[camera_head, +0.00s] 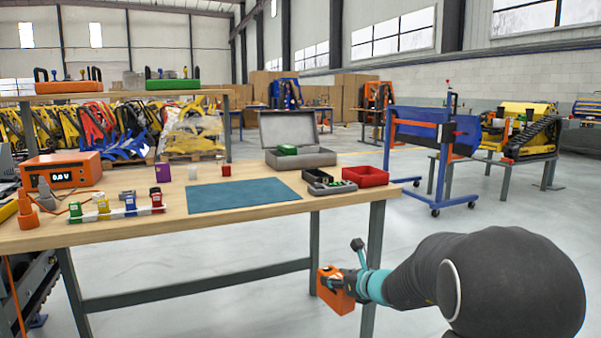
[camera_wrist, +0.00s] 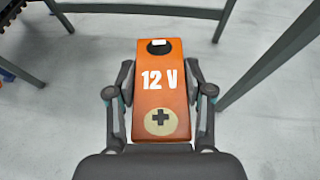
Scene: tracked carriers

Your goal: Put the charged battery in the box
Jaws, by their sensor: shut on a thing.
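An orange battery marked "12 V" with a plus sign (camera_wrist: 160,100) is between the fingers of my gripper (camera_wrist: 160,110) in the wrist view. In the head view the battery (camera_head: 335,290) is held in front of the table, below the level of its top, near the right front leg. My gripper (camera_head: 345,284) is shut on it. A grey box (camera_head: 315,158) with its lid up stands at the back right of the table. A green item (camera_head: 287,149) shows in it. Whether the battery is charged cannot be told from these frames.
The wooden table (camera_head: 240,225) bears a blue mat (camera_head: 243,195), a red bin (camera_head: 366,176), a small dark tray (camera_head: 328,182) and an orange meter (camera_head: 62,172) reading about 0.0 V. A blue wheeled rack (camera_head: 428,165) stands behind right.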

